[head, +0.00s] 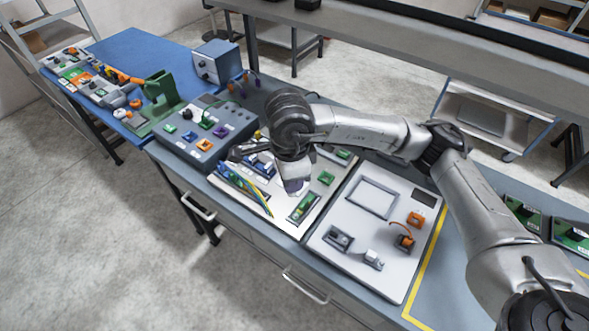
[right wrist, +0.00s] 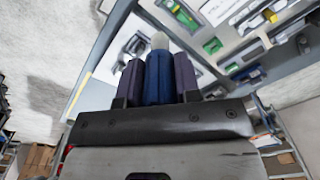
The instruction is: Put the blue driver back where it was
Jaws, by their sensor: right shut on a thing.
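My right gripper (right wrist: 158,78) is shut on the blue driver (right wrist: 158,72) in the right wrist view. The blue handle stands between the two dark fingers, and its pale tip points away from the palm. The white board carries green blocks (head: 326,178), a green-and-black holder (head: 304,207) and bundled coloured strips (head: 250,188). Which spot belongs to the driver cannot be told. My left gripper is out of view.
A grey panel (head: 207,134) with coloured sockets stands left of the white board. A second white board (head: 343,256) with a frame and orange parts lies to the right. A blue table (head: 130,48) with a green fixture (head: 163,95) is at the far left. Open floor lies in front.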

